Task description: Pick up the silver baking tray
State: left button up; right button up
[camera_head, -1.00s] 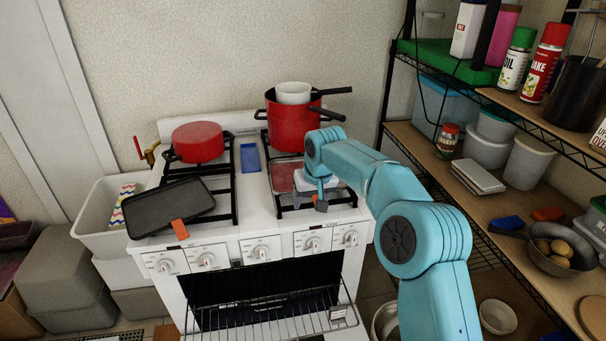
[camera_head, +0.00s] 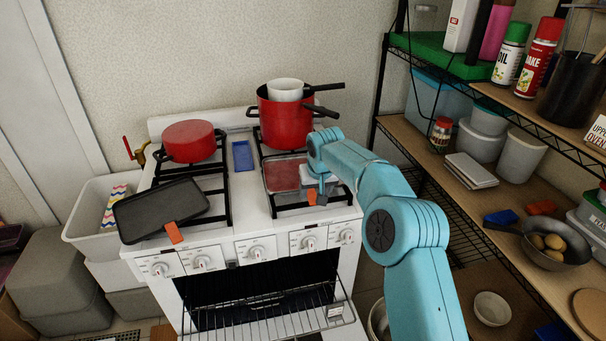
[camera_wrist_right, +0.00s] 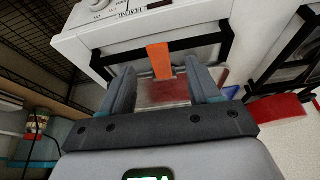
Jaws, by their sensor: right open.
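The silver baking tray (camera_head: 283,175) lies on the front right burner grate of the stove. Its shiny surface mirrors red, and an orange tab (camera_head: 312,197) is at its front edge. My right gripper (camera_head: 322,186) is at the tray's front right side, beside the tab. In the right wrist view, my right gripper (camera_wrist_right: 164,78) is open, with the orange tab (camera_wrist_right: 159,59) showing between its fingers and the tray (camera_wrist_right: 165,93) beyond. I cannot tell whether the fingers touch the tray. My left gripper is not in view.
A dark tray (camera_head: 160,208) with another orange tab rests tilted on the left burners. A red pan (camera_head: 190,139) and a red pot (camera_head: 283,120) stand at the back of the stove. The oven rack (camera_head: 270,327) sticks out below. Loaded shelves (camera_head: 465,225) stand at right.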

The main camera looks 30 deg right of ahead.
aim_at(313, 200)
jog(key=shift+w+d+f, duration=0.1)
jog(key=shift+d+f, duration=0.05)
jog(key=shift+f, duration=0.2)
jog(key=p+x, duration=0.2)
jog(key=x, duration=0.2)
jog(key=shift+w, duration=0.1)
jog(key=shift+f, duration=0.3)
grip_shut()
jog(key=shift+r, duration=0.1)
